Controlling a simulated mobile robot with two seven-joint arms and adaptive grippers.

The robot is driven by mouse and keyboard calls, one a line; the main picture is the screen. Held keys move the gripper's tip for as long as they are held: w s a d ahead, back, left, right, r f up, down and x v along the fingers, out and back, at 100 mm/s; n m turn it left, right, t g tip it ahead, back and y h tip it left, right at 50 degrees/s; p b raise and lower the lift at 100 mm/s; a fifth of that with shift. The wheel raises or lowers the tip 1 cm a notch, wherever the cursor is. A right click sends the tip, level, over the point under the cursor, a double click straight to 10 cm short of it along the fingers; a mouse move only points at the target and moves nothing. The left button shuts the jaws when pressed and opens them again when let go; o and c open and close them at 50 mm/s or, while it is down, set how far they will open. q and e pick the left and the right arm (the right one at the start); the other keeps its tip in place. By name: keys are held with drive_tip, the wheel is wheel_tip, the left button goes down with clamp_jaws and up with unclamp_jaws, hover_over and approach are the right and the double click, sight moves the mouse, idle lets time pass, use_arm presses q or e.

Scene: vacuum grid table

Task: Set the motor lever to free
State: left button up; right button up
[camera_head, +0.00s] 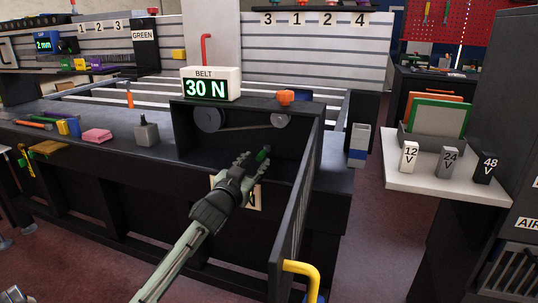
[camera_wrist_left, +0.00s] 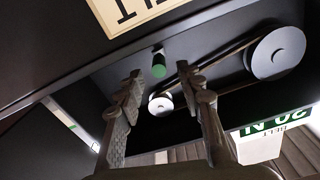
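The lever shows as a short stub with a green end (camera_head: 262,155) at the lower front of the dark belt box (camera_head: 178,130). In the left wrist view the green end (camera_wrist_left: 159,66) lies in the gap between my fingers, near the tips, with no clear contact. My left gripper (camera_head: 245,163) is open and empty, just left of the green end; its spread fingers also show in the left wrist view (camera_wrist_left: 162,84). A cream label (camera_head: 255,197) below the lever is partly hidden by my gripper. My right gripper is not in view.
The box holds a grey pulley (camera_head: 208,119), a smaller pulley and a belt. A "BELT 30 N" display (camera_head: 207,86) and an orange knob (camera_head: 285,97) sit on top. An open dark door (camera_head: 295,215) with a yellow handle (camera_head: 304,270) stands close right of my arm.

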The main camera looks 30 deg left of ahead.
sight(258, 159)
use_arm(q)
drive_tip(key=x, duration=0.4)
drive_tip(key=shift+w+a, duration=0.1)
drive_tip(key=shift+w, duration=0.3)
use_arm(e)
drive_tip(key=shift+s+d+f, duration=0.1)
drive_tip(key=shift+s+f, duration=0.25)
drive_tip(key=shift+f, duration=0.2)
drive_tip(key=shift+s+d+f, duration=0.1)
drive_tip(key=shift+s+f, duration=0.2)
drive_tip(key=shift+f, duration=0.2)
use_arm(q)
drive_tip(key=shift+c, duration=0.2)
clamp_jaws()
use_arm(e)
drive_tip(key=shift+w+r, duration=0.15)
